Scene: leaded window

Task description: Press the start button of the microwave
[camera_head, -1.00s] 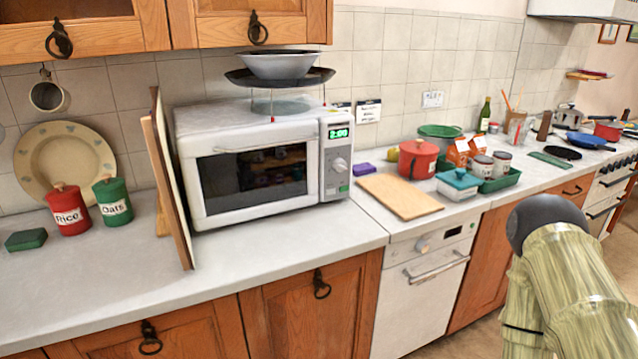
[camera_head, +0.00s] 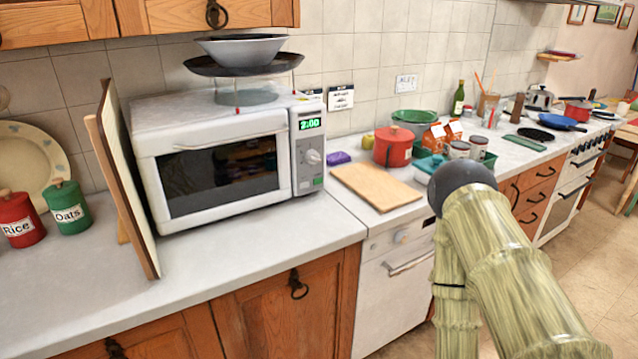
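The white microwave (camera_head: 215,113) stands on the counter left of centre, its door (camera_head: 222,176) shut. Its control panel (camera_head: 308,148) is on the right of its front, with a green lit display (camera_head: 309,124) reading 2:00. A round knob (camera_head: 313,157) is below the display. A small green button (camera_head: 318,181) is at the panel's bottom; its label is too small to read. My arm, pale green with a dark rounded joint, shows at the lower right, apart from the microwave. My gripper is not in view.
Boards (camera_head: 128,180) lean against the microwave's left side. Bowls (camera_head: 243,50) are stacked on top of it. A wooden board (camera_head: 376,187) lies on the counter (camera_head: 250,240) to its right, near a red pot (camera_head: 393,146). The counter in front is clear.

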